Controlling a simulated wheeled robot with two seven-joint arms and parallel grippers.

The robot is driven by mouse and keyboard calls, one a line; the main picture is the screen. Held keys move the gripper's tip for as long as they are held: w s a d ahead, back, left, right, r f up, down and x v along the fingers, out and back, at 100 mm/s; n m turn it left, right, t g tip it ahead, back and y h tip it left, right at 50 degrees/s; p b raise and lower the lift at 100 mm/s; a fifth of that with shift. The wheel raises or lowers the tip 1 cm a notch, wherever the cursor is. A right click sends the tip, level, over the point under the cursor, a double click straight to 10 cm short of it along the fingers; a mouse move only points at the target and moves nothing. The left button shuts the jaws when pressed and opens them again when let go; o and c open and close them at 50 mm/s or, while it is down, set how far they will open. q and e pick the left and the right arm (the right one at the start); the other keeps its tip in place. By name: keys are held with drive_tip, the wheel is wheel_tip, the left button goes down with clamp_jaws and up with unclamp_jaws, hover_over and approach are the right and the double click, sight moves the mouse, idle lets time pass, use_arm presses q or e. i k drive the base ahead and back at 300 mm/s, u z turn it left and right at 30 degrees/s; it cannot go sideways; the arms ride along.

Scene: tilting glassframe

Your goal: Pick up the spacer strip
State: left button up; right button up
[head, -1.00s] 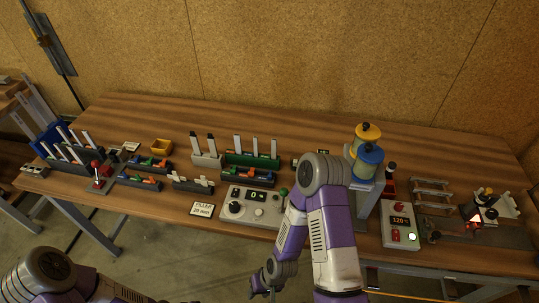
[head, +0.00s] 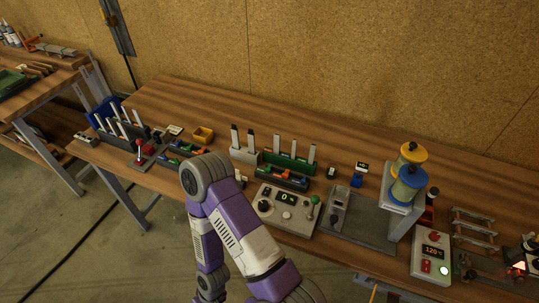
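Several pale upright strips stand in holders on the workbench, and I cannot tell which one is the spacer strip. Light strips (head: 312,154) stand in a green rack (head: 290,164). Two dark-topped strips (head: 250,141) stand in a light grey block (head: 244,156) to its left. More pale strips (head: 126,115) stand in a dark rack at the left end of the bench. My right arm rises from the bottom and folds down in front of the bench, its elbow over the bench's front edge. Its gripper is below the picture. My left gripper is out of view.
A control box (head: 285,210) with a green-knobbed lever stands right of my arm. Yellow and blue spools (head: 408,175) and a red-button box (head: 432,258) stand right. The bench's back strip is clear.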

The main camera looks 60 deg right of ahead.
sight(312, 148)
drive_tip(key=u, duration=0.1)
drive_tip(key=i, duration=1.65)
drive_tip(key=z, duration=3)
